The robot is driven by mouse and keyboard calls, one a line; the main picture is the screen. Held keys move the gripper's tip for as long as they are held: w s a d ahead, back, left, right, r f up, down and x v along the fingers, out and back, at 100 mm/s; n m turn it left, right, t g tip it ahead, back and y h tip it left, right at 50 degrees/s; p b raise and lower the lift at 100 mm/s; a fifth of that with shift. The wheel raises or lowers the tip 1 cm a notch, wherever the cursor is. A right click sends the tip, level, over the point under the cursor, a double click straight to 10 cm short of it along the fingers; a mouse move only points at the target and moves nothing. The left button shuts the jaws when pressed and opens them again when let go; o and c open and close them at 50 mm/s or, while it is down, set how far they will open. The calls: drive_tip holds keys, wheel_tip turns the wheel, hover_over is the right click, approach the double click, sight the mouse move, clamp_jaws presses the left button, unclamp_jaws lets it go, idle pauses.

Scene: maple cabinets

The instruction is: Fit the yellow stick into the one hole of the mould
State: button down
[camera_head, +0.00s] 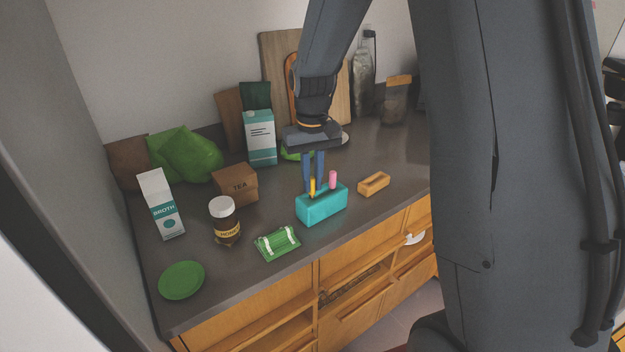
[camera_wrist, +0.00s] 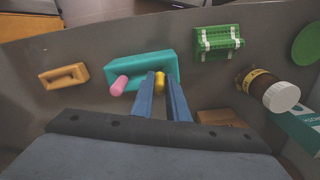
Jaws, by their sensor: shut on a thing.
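My gripper (camera_head: 313,188) points down over the teal block (camera_head: 321,207), its blue fingers shut on the yellow stick (camera_head: 312,186). In the wrist view the stick (camera_wrist: 160,81) shows between the fingertips, at the near side of the teal block (camera_wrist: 150,63). The stick's lower end meets the block's top in the head view; I cannot tell how deep it sits, and the hole around it is hidden. A pink stick (camera_head: 333,179) stands upright at the same block, right of the yellow one. A small orange block (camera_head: 373,184) with one long hollow lies apart to the right.
A honey jar (camera_head: 225,221), tea box (camera_head: 235,185), broth carton (camera_head: 161,204) and green plate (camera_head: 182,280) stand further left. The counter between the teal and orange blocks is clear.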

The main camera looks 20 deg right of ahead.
sight(312, 178)
drive_tip(key=shift+f, duration=0.4)
drive_tip(key=c, duration=1.7)
unclamp_jaws()
drive_tip(key=shift+f, duration=0.15)
wheel_tip(312, 178, up, 12)
drive_tip(key=b, duration=0.4)
drive_tip(key=shift+t, duration=0.8)
drive_tip(key=s+f, duration=0.4)
drive_tip(key=s, duration=0.1)
drive_tip(key=s+f, duration=0.5)
drive_tip(key=s, duration=0.1)
drive_tip(key=s+f, duration=0.4)
drive_tip(key=s, duration=0.2)
drive_tip(key=shift+s+f, duration=0.15)
drive_tip(key=shift+f, duration=0.25)
